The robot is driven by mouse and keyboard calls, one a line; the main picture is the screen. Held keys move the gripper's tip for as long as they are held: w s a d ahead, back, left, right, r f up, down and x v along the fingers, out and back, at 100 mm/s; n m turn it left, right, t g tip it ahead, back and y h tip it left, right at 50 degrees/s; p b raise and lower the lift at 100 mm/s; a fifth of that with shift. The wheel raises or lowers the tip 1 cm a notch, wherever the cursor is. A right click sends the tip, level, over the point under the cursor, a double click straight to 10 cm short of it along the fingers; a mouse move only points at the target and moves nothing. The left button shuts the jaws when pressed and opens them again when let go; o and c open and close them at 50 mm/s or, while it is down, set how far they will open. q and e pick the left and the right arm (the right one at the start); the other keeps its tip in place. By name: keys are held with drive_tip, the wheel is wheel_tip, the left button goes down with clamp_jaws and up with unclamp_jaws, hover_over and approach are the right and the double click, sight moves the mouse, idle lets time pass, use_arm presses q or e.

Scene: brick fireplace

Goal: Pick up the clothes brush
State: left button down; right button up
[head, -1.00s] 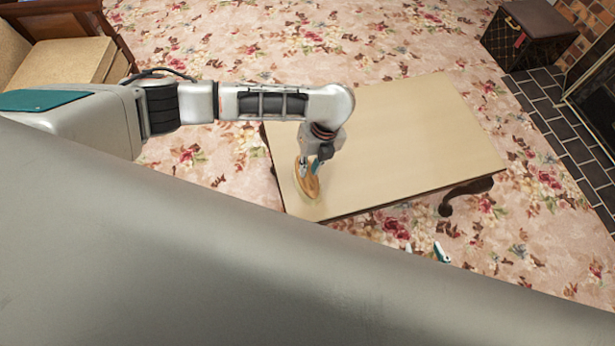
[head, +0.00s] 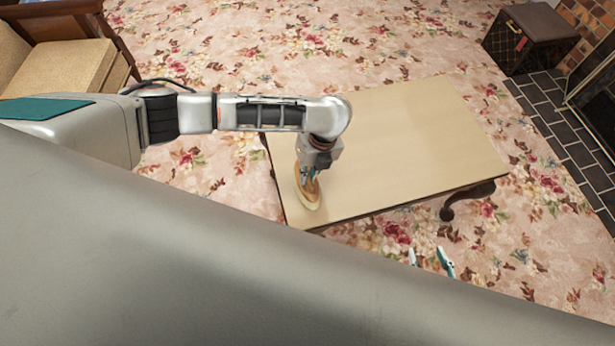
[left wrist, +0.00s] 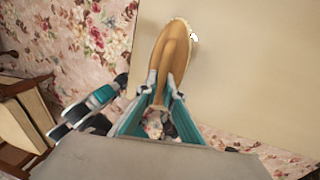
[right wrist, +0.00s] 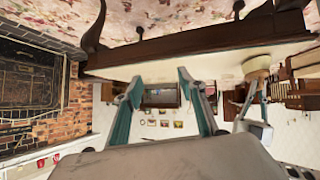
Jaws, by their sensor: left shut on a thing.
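The clothes brush (head: 311,194) has a long tan wooden body with a pale rim of bristles. It is over the near left corner of the table (head: 400,140). My left gripper (head: 309,172) is above it, shut on its narrower end. In the left wrist view, the fingers (left wrist: 160,82) sit on either side of the brush (left wrist: 176,48), whose broad end points away from the gripper. I cannot tell whether the brush touches the tabletop. My right gripper (head: 430,258) is beyond the table's near edge, open and empty; its spread fingers also show in the right wrist view (right wrist: 160,80).
The rest of the tabletop is bare. A cushioned wooden seat (head: 75,65) stands at the far left. A dark brown box (head: 530,40) stands at the top right by the tiled hearth (head: 560,125). Flowered carpet (head: 400,40) surrounds the table.

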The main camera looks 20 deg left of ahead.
use_arm(q)
drive_tip(key=r, duration=0.2)
drive_tip(key=r+p, duration=0.1)
drive_tip(key=r, duration=0.1)
drive_tip(key=r+p, duration=0.1)
drive_tip(key=r, duration=0.1)
drive_tip(key=shift+w+r, duration=0.25)
drive_tip(key=shift+r, duration=0.15)
wheel_tip(320, 180, up, 12)
drive_tip(key=p, duration=0.4)
drive_tip(key=shift+s+r, duration=0.2)
drive_tip(key=shift+r, duration=0.05)
use_arm(e)
wheel_tip(320, 180, up, 6)
drive_tip(key=a, duration=0.1)
drive_tip(key=shift+y, duration=0.3)
